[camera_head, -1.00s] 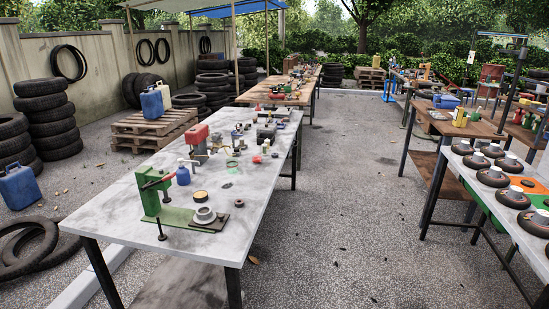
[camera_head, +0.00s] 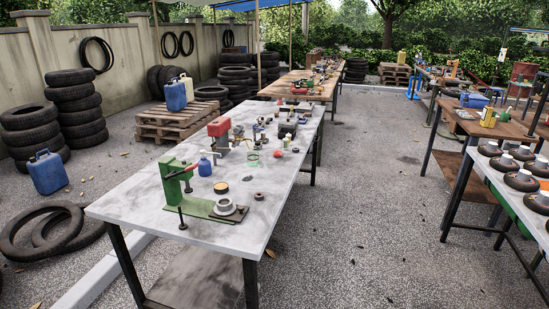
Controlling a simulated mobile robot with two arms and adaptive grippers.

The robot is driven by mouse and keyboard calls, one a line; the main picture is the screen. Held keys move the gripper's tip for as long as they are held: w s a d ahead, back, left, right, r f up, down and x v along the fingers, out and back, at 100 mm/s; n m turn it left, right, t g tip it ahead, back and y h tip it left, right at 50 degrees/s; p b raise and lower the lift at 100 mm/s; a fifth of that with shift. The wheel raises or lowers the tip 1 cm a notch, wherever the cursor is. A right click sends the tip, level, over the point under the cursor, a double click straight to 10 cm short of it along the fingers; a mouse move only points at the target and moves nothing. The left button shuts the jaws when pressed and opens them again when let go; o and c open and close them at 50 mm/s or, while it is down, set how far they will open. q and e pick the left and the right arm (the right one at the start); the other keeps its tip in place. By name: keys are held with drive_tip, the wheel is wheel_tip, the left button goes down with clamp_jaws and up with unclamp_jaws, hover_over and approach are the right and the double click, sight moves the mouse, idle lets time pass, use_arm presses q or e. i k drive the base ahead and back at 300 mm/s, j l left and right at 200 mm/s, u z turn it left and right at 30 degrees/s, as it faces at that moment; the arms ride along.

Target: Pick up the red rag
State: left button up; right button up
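No red rag can be made out for certain. A small flat red patch (camera_head: 298,91) lies at the near end of the wooden-topped table (camera_head: 283,88) behind the grey bench; it is too small to tell whether it is cloth. A small red item (camera_head: 278,153) on the grey bench (camera_head: 135,207) is also too small to identify. Neither of my grippers is in view.
The grey bench carries a green press (camera_head: 176,183), a blue bottle (camera_head: 205,167) and a red-topped device (camera_head: 219,127). Tyres (camera_head: 45,235) and a blue jerrycan (camera_head: 47,172) stand left. Open gravel (camera_head: 370,200) separates the bench from the right-hand tables (camera_head: 470,125).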

sight(278, 153)
drive_tip(key=i+l+u, duration=0.1)
drive_tip(key=u, duration=0.5)
drive_tip(key=i+l+u, duration=0.25)
drive_tip(key=l, duration=0.35)
drive_tip(key=i+l+u, duration=0.1)
drive_tip(key=i+l, duration=0.2)
drive_tip(key=i+l+u, duration=0.15)
drive_tip(key=l, duration=0.2)
drive_tip(key=i+l+u, duration=0.1)
drive_tip(key=l, duration=0.2)
